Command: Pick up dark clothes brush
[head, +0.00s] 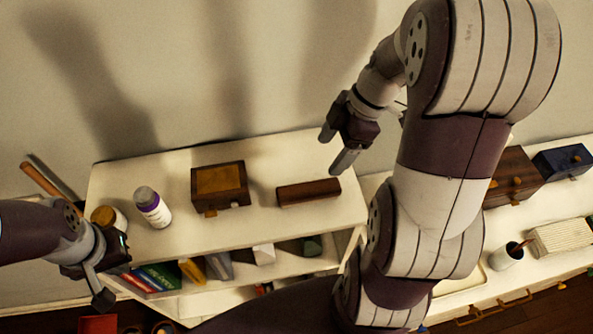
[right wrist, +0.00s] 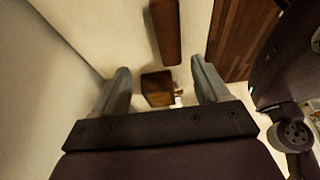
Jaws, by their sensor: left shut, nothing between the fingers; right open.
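The dark clothes brush (head: 308,192) is a long dark brown block lying on the right part of the cream shelf top. It also shows in the right wrist view (right wrist: 165,32), near the top edge, beyond the fingertips. My right gripper (head: 335,148) is open and empty, above and behind the brush's right end and apart from it. Its two fingers also show in the right wrist view (right wrist: 160,68). My left gripper (head: 103,297) is shut and empty at the left front of the shelf, low beside the books.
A brown wooden box (head: 219,186) stands left of the brush and shows in the right wrist view (right wrist: 158,88). A white bottle with a purple cap (head: 152,207) and a jar (head: 108,218) stand further left. The wall is close behind.

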